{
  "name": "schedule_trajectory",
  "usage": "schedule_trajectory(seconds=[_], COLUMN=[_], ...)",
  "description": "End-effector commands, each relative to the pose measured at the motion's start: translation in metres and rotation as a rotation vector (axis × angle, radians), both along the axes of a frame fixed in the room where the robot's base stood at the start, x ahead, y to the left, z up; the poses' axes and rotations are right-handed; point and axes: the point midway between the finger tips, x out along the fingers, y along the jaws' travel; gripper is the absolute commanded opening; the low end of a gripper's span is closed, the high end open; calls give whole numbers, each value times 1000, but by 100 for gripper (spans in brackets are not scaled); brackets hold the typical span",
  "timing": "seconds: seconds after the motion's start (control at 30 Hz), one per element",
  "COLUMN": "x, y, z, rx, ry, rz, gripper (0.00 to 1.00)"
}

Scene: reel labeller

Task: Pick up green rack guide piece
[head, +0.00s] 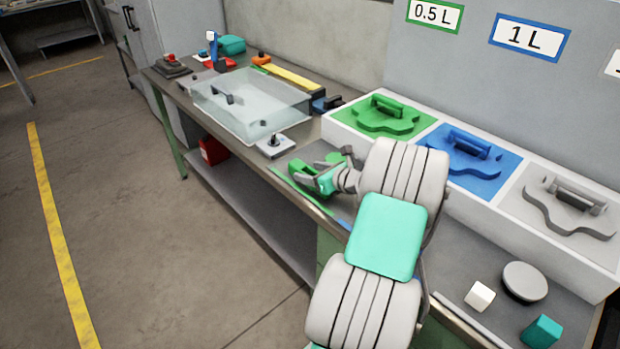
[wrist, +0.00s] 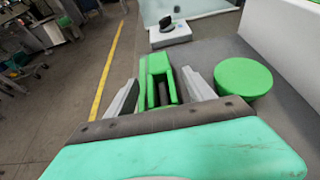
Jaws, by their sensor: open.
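My gripper (wrist: 160,96) is open over the workbench, pointing toward its left part. A green block (wrist: 156,66) with a slot and a dark bar across it stands between the two fingers in the wrist view. Gaps show at both sides. A flat round green piece (wrist: 243,78) lies just right of the right finger. In the head view, green parts (head: 301,169) show beside my gripper (head: 325,180), partly hidden by it. A wavy green guide piece with a handle (head: 388,117) sits in the rack's green section, apart from my gripper. I cannot tell which is the task's piece.
The white rack (head: 555,238) also holds a blue piece (head: 465,150) and a grey piece (head: 568,207). A clear box (head: 250,105) and a small grey device (head: 275,146) stand beyond my gripper. A white cube (head: 479,296), round grey piece (head: 525,282) and teal block (head: 542,331) lie nearer.

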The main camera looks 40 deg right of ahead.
Motion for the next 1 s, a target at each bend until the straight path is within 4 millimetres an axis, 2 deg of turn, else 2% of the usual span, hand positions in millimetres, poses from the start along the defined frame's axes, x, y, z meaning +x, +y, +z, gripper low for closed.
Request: schedule_trajectory(seconds=[0.13,0.87,1.0], x=[0,-1,-1], y=[0,0,0], z=[0,0,0], rx=[-1,-2,-2], ry=[0,1,1], rz=[-1,1,1], gripper=[62,2,0])
